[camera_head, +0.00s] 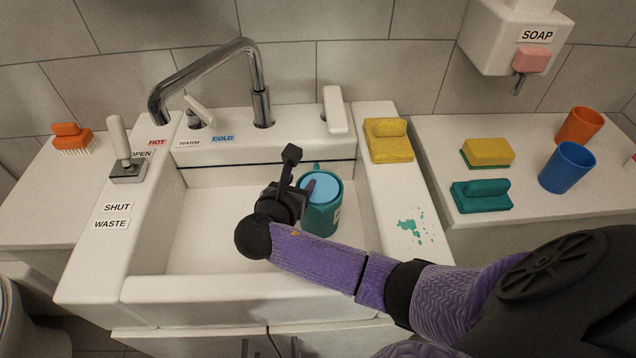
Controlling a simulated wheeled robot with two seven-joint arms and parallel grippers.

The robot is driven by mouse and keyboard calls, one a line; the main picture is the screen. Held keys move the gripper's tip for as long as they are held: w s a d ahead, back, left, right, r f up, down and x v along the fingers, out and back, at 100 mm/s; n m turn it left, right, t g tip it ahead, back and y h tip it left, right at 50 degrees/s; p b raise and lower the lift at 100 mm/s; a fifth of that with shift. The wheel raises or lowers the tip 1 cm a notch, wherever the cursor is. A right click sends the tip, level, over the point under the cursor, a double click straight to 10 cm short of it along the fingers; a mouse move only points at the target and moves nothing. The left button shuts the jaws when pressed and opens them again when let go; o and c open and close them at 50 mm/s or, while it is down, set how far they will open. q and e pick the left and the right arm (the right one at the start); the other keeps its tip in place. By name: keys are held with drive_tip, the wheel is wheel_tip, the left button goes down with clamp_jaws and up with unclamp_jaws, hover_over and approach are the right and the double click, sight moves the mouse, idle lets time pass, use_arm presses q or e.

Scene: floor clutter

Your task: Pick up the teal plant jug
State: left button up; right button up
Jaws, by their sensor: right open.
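The teal plant jug (322,216) stands upright in the white sink basin (215,225), towards its right side. Its round top shows light blue inside. My right gripper (299,170) is open at the jug's upper left rim. One dark finger rises to the left of the jug, and a dark tip overlaps its opening. I cannot tell whether either finger touches the jug. My purple right forearm crosses in front and hides the jug's lower front. My left gripper is not in view.
A chrome faucet (205,62) arches over the sink's back left. A lever (120,145) stands on the left ledge. A yellow sponge (388,140) lies on the right ledge. Sponges and orange and blue cups (566,168) occupy the right counter. The basin's left side is clear.

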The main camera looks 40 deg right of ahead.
clamp_jaws()
drive_tip(key=shift+r, duration=0.1)
idle(1.2)
